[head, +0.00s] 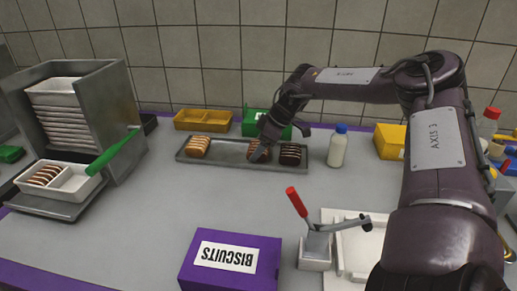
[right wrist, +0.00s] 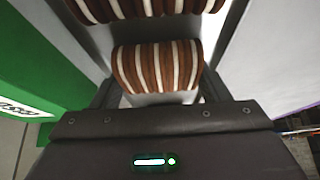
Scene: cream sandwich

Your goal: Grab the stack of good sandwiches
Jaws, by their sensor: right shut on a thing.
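A long grey tray (head: 225,153) at the back of the table holds three stacks of cream sandwiches. The left stack (head: 198,146) is golden, the middle stack (head: 256,153) is brown and the right stack (head: 290,153) is very dark. My right gripper (head: 264,141) reaches down over the middle stack and partly hides it. In the right wrist view, a brown and cream striped stack (right wrist: 155,68) sits between the fingers, which are shut on it. Another striped stack (right wrist: 146,9) shows beyond it at the top edge. I cannot tell whether the held stack touches the tray. My left gripper is not in view.
A yellow bin (head: 203,120) and a green bin (head: 254,125) stand behind the tray. A white bottle (head: 338,148) is right of it. A purple biscuit box (head: 230,264) and a red-handled press (head: 315,245) stand in front. A rack (head: 92,115) of white trays is left.

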